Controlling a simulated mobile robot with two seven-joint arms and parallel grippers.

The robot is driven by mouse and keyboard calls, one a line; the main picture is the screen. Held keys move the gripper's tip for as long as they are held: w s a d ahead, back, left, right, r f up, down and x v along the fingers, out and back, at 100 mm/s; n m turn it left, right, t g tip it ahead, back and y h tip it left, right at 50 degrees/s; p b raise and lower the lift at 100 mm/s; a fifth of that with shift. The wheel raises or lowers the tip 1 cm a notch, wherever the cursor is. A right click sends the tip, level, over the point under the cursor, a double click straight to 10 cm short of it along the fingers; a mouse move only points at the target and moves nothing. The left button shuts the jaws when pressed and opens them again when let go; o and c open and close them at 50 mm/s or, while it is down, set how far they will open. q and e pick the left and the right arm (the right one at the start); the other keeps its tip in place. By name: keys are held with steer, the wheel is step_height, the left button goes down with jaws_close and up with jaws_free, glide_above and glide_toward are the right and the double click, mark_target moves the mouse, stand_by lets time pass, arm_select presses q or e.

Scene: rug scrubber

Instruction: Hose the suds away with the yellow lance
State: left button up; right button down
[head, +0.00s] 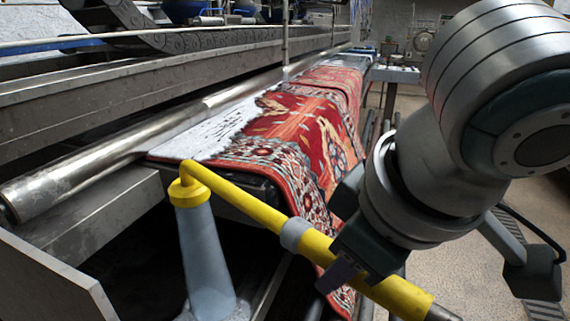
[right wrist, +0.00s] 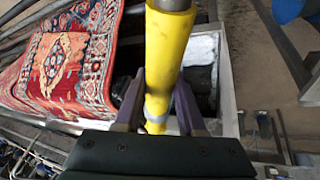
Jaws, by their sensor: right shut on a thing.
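The yellow lance (head: 250,208) runs from a bent yellow end at the left down to a grey tip at the lower right in the head view. Below its bent end is a blue-grey tapered piece (head: 205,255) that widens downward. My right gripper (head: 340,262) is shut on the lance's thick part. In the right wrist view the lance (right wrist: 165,50) stands between the two fingers (right wrist: 160,108). White suds (head: 222,122) lie along the left side of the red patterned rug (head: 310,110). The rug also shows in the right wrist view (right wrist: 65,60). My left gripper is out of view.
A metal roller (head: 70,180) and long steel beams (head: 130,90) of the machine run along the rug's left side. A metal panel (head: 40,280) stands at the lower left. Bare floor (head: 450,240) lies to the right.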

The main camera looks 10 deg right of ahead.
arm_select(q)
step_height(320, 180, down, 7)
steer(key=b, duration=0.5)
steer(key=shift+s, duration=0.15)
arm_select(e)
steer(key=s+d+f+n+y, duration=0.1)
steer(key=f+n, duration=0.1)
steer(key=f, duration=0.6)
steer(key=s+d+f+n+y, duration=0.1)
steer(key=s+d+f+n, duration=0.1)
steer(key=f, duration=0.7)
steer(key=shift+s+d+f+n+g, duration=0.25)
steer(key=shift+f+n+g, duration=0.05)
steer(key=shift+g, duration=0.1)
arm_select(q)
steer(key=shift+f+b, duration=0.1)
steer(key=shift+b, duration=0.2)
arm_select(e)
steer(key=shift+w+a, duration=0.15)
